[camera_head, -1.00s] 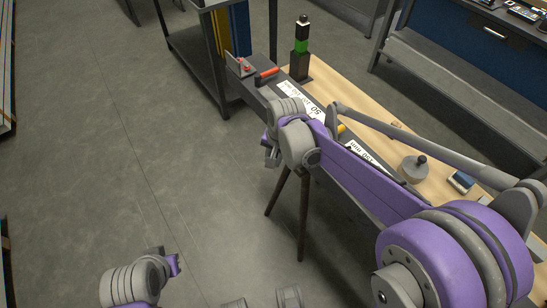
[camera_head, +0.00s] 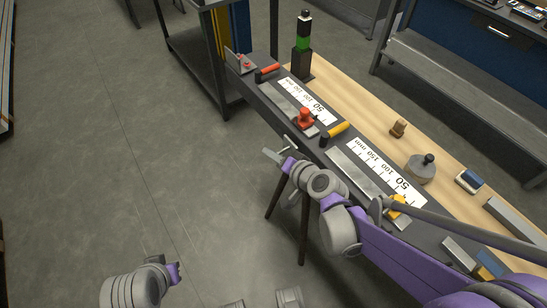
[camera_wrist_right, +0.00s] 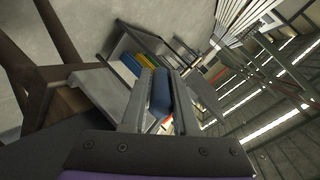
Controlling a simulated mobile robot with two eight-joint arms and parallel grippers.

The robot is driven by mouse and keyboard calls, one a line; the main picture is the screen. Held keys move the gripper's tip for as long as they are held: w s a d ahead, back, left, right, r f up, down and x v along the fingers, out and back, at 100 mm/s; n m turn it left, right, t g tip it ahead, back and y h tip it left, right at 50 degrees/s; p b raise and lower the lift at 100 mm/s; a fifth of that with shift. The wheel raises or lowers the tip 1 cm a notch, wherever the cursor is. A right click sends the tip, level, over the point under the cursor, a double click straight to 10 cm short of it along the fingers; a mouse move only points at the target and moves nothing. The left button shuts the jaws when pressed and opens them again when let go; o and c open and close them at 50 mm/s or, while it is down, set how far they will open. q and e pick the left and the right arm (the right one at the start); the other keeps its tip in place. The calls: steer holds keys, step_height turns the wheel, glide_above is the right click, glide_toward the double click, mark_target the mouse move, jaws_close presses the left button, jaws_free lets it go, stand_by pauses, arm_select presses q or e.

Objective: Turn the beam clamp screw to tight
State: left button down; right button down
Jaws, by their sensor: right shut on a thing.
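My right gripper (camera_head: 275,156) is at the near edge of the bench, its fingers pointing up and left. In the right wrist view its two fingers (camera_wrist_right: 158,100) are close on either side of a blue piece (camera_wrist_right: 162,92). I cannot tell whether this piece is part of the clamp screw. A thin metal bar (camera_head: 292,144) shows beside the gripper at the bench edge. On the bench, an orange slider with a knob (camera_head: 305,119) and a yellow slider (camera_head: 398,204) sit by steel beams. My left wrist (camera_head: 140,285) is low at the left; its fingers are not clear.
The bench holds printed scales (camera_head: 385,174), a red-handled tool (camera_head: 267,73), a yellow-handled tool (camera_head: 338,130), a round knobbed weight (camera_head: 420,169) and a green-banded black post (camera_head: 303,45). A dark shelf (camera_head: 215,100) stands behind. The floor at left is clear.

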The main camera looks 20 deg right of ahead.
steer(key=t+y+b, duration=0.1)
steer(key=t+b, duration=0.1)
steer(key=t, duration=0.1)
steer(key=shift+t+y+b, duration=0.4)
steer(key=shift+t+b, duration=0.15)
steer(key=shift+t, duration=0.15)
steer(key=shift+r, duration=0.15)
steer(key=shift+w, duration=0.1)
steer(key=c, duration=0.7)
jaws_free()
steer(key=v, duration=1.1)
